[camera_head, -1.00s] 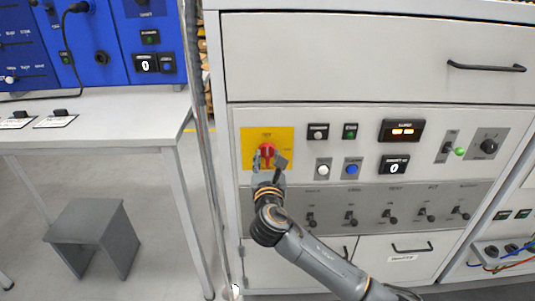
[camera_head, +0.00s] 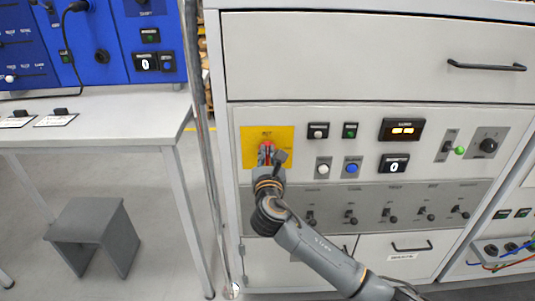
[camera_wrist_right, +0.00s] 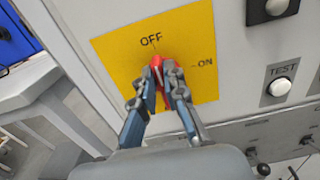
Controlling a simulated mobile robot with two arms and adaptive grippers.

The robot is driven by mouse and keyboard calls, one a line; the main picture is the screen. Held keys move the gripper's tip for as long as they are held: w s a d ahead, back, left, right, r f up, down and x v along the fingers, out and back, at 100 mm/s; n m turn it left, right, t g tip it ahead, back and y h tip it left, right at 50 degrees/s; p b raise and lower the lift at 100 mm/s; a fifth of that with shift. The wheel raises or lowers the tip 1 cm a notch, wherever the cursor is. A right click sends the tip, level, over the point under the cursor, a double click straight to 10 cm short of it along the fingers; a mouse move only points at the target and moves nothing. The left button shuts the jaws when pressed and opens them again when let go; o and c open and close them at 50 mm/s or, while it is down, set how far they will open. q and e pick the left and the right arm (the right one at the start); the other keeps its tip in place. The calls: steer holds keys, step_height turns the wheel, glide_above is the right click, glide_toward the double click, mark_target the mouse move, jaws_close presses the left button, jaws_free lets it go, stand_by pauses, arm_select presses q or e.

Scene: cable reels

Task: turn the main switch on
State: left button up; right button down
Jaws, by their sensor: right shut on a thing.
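The main switch is a red rotary knob (camera_head: 267,146) on a yellow plate (camera_head: 247,153) at the left of the grey cabinet's control panel. In the right wrist view the plate (camera_wrist_right: 120,55) reads OFF above the knob and ON to its right. The red knob (camera_wrist_right: 156,63) shows between the fingertips, its visible top towards OFF. My right gripper (camera_head: 270,155) is shut on the knob, one finger on each side, as the right wrist view also shows (camera_wrist_right: 164,75). The fingers hide much of the knob. My left gripper is not in view.
Push buttons, including a blue one (camera_head: 352,169), and a lit display (camera_head: 403,130) sit right of the plate. A row of toggle switches (camera_head: 351,216) lies below, near my right forearm. A drawer (camera_head: 330,60) is above. A workbench (camera_head: 100,125) and stool (camera_head: 85,225) stand left.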

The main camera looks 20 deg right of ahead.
steer(key=m, duration=0.6)
steer(key=d+f+m+b, duration=0.1)
steer(key=m, duration=0.4)
steer(key=m+b, duration=0.1)
steer(key=m, duration=0.5)
steer(key=shift+s+d+f+m, duration=0.25)
steer(key=shift+d+f+m, duration=0.05)
steer(key=shift+f, duration=0.1)
steer(key=shift+b, duration=0.3)
steer(key=c, duration=1.4)
jaws_free()
steer(key=v, duration=1.2)
